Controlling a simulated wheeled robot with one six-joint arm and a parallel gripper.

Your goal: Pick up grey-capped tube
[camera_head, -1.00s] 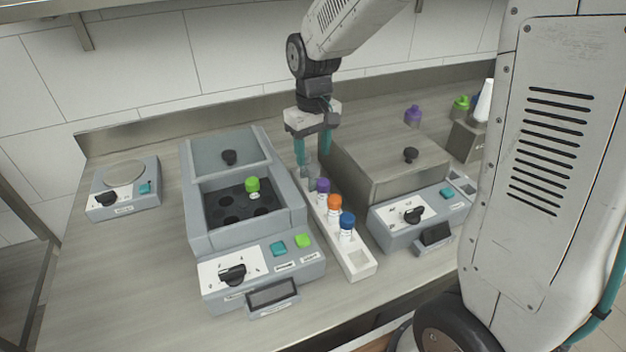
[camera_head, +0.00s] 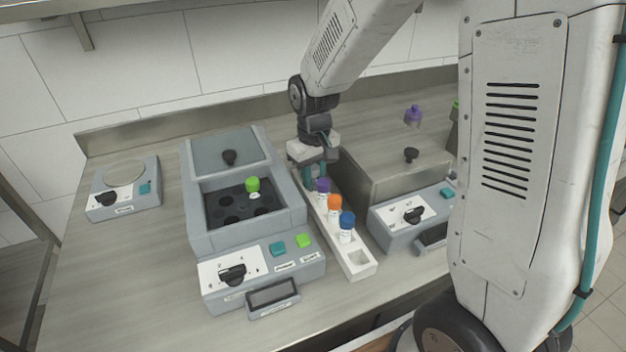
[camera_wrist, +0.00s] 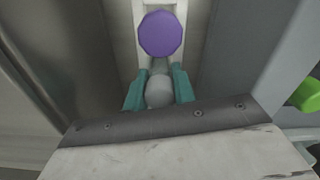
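The grey-capped tube (camera_wrist: 159,92) shows in the wrist view between my gripper's two teal fingers. My gripper (camera_head: 320,176) is open, pointing down at the back end of the white rack (camera_head: 357,266), with one finger on each side of the grey cap. I cannot tell whether either finger touches the cap. In the head view the tube is mostly hidden by the fingers. A purple-capped tube (camera_head: 323,185) stands just in front of it in the rack and also shows in the wrist view (camera_wrist: 160,33).
Orange-capped (camera_head: 334,202) and blue-capped (camera_head: 347,219) tubes stand further forward in the rack. A grey machine with a green-capped tube (camera_head: 252,184) is on the left; a metal-topped machine (camera_head: 385,160) stands close on the right. A scale (camera_head: 124,175) is at far left.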

